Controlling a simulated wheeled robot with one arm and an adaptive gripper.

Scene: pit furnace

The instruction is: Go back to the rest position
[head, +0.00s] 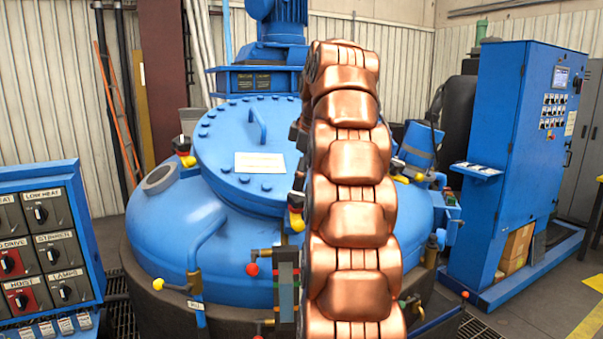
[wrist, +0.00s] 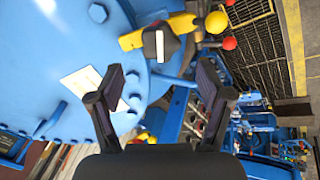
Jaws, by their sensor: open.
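My gripper (wrist: 162,82) is open in the wrist view. Its two black fingers are spread apart, with nothing between them. They point over the blue furnace lid (wrist: 60,40), which has a white label (wrist: 88,88) and bolts. In the head view the blue round furnace (head: 160,225) fills the middle, with its bolted lid (head: 225,150) on top. My copper segmented arm rises in front of the furnace and hides its right part. The gripper's fingers cannot be made out in the head view.
A yellow-and-black valve (wrist: 160,40) and a red knob (wrist: 229,43) sit near the fingers in the wrist view. A switch panel (head: 45,245) stands at the left. A tall blue control cabinet (head: 505,150) stands at the right. Open floor (head: 570,290) lies at the lower right.

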